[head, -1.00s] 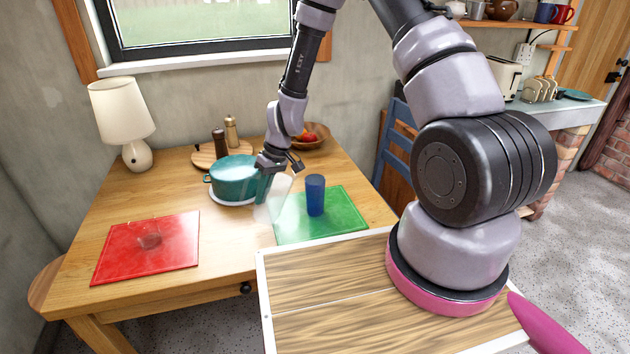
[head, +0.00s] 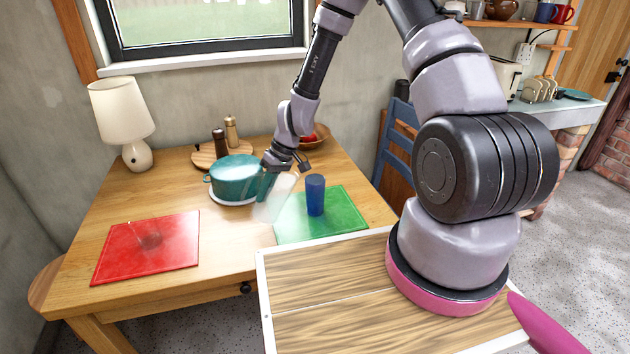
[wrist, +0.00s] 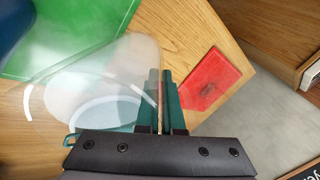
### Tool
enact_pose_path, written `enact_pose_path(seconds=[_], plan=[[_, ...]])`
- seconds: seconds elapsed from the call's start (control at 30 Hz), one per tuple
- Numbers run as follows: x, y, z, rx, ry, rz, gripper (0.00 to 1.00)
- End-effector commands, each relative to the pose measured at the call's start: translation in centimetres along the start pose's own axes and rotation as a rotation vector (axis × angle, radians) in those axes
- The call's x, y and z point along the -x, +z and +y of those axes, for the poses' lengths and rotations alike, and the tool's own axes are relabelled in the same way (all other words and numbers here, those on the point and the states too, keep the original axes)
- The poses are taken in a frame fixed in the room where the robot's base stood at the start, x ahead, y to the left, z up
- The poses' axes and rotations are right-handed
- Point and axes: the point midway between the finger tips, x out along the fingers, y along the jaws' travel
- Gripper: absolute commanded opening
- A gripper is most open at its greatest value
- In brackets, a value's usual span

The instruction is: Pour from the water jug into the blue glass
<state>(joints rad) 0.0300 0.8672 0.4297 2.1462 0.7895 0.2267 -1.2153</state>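The water jug (head: 278,200) is see-through and hangs over the table, left of the blue glass, its top tilted right toward the glass. My gripper (head: 267,184) is shut on the jug's side, seemingly at its handle; the exact grip is hard to make out. In the wrist view the clear jug (wrist: 95,85) lies left of my gripper's teal fingers (wrist: 163,92). The blue glass (head: 315,195) stands upright on the green mat (head: 345,222). Part of the glass (wrist: 18,22) shows at the wrist view's upper left. Jug and glass look apart.
A teal pot (head: 233,180) stands just left of my gripper. Behind are two mills (head: 219,143) on a board and a fruit bowl (head: 318,140). A red mat (head: 175,255) with a faint see-through thing and a lamp (head: 122,115) are to the left.

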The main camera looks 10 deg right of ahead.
Motion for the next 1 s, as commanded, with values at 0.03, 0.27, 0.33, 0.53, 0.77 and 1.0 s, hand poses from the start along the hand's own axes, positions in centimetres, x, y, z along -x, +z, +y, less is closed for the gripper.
enact_pose_path(seconds=[0.03, 0.27, 0.33, 0.53, 0.77, 1.0], plan=[[0.1, -0.06, 0.04, -0.002, -0.005, 0.004, 0.0], [0.3, 0.02, 0.17, -0.002, -0.025, 0.011, 0.0], [0.36, 0.03, 0.18, -0.001, -0.032, 0.014, 0.0], [0.59, 0.05, 0.29, -0.002, -0.049, 0.022, 0.0], [0.85, 0.06, 0.35, -0.002, -0.071, 0.031, 0.0], [1.07, 0.13, 0.48, -0.003, -0.092, 0.039, 0.0]])
